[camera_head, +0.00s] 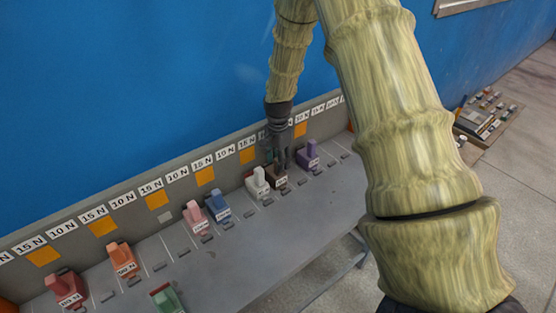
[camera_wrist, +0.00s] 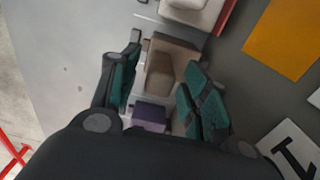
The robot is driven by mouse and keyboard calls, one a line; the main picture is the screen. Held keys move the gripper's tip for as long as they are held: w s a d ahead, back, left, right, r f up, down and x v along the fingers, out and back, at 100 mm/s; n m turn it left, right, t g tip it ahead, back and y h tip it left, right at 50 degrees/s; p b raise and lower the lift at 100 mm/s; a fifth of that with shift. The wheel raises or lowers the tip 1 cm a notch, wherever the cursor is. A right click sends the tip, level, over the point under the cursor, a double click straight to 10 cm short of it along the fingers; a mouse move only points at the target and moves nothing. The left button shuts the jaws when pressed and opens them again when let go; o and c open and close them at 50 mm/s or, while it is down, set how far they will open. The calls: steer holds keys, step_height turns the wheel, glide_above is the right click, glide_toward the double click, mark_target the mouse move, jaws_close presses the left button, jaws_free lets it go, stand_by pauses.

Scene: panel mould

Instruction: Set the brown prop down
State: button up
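The brown prop (camera_head: 280,181) stands upright on the grey bench, in the row along the panel. In the wrist view the brown prop (camera_wrist: 160,72) has a raised block on a wider base and lies between the fingers. My gripper (camera_head: 279,162) points down right over it. In the wrist view my gripper (camera_wrist: 157,92) has its dark teal pads on either side of the raised block. A gap shows between the left pad and the block, and the right pad seems apart from it too. The prop's underside is hidden.
A white prop (camera_head: 257,182) stands just left of the brown one and a purple prop (camera_head: 308,154) just right. Blue (camera_head: 218,208), pink (camera_head: 195,217), orange (camera_head: 122,262) and red (camera_head: 66,289) props stand further left. A labelled panel wall (camera_head: 130,208) runs behind.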

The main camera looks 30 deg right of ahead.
step_height(320, 180, up, 12)
steer(key=b, duration=0.3)
steer(key=shift+r+b, duration=0.15)
steer(key=shift+b, duration=0.15)
stand_by(0.4)
